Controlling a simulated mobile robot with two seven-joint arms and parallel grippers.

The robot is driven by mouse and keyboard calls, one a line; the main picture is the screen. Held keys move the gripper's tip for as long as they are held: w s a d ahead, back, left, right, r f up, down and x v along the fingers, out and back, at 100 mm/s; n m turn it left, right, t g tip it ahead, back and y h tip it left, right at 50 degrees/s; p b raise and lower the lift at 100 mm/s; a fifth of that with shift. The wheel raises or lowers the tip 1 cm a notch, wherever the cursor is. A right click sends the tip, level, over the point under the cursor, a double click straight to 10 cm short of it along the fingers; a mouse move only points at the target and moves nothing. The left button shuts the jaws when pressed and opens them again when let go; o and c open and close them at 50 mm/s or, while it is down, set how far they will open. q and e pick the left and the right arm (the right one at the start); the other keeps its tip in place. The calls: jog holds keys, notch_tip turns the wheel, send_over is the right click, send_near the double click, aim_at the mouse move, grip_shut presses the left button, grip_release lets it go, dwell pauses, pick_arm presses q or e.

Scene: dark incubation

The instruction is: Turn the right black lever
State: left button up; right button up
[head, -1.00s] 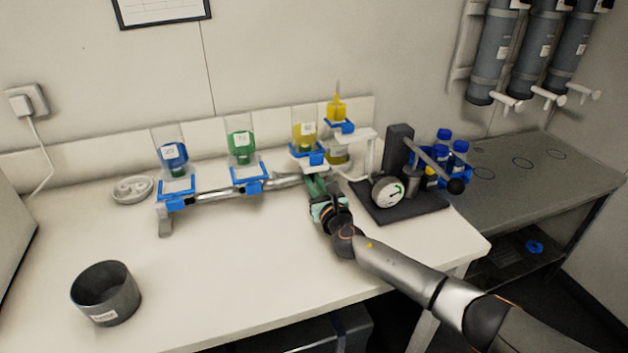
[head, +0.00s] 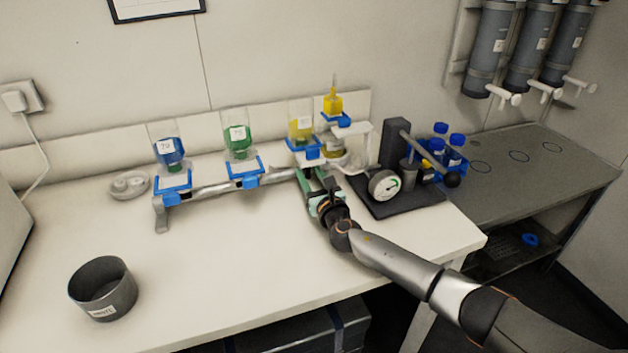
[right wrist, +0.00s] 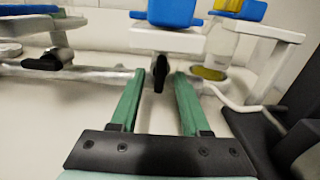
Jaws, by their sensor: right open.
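The right black lever (right wrist: 160,72) hangs upright under the white holder of the yellow bottle (head: 301,127); in the head view I cannot make it out. My right gripper (head: 314,178) has its green fingers spread just in front of the metal pipe (head: 215,187). In the right wrist view the gripper (right wrist: 160,84) is open, with the lever between and slightly beyond its fingertips. I cannot tell whether either finger touches it. Another black lever (right wrist: 48,61) lies sideways farther left on the pipe. My left gripper is out of view.
A black stand with a round gauge (head: 384,185) is close to the right of my gripper. Blue (head: 170,150) and green (head: 238,140) bottles stand over the pipe at left. A dark pot (head: 103,288) is at the front left. The front middle of the table is clear.

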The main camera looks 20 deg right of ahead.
jog(key=shift+s, duration=0.6)
jog(key=s, duration=0.3)
jog(key=s+p, duration=0.1)
jog(key=s, duration=0.7)
jog(key=shift+s+d+p, duration=0.15)
jog(key=shift+d+p, duration=0.1)
jog(key=shift+p, duration=0.15)
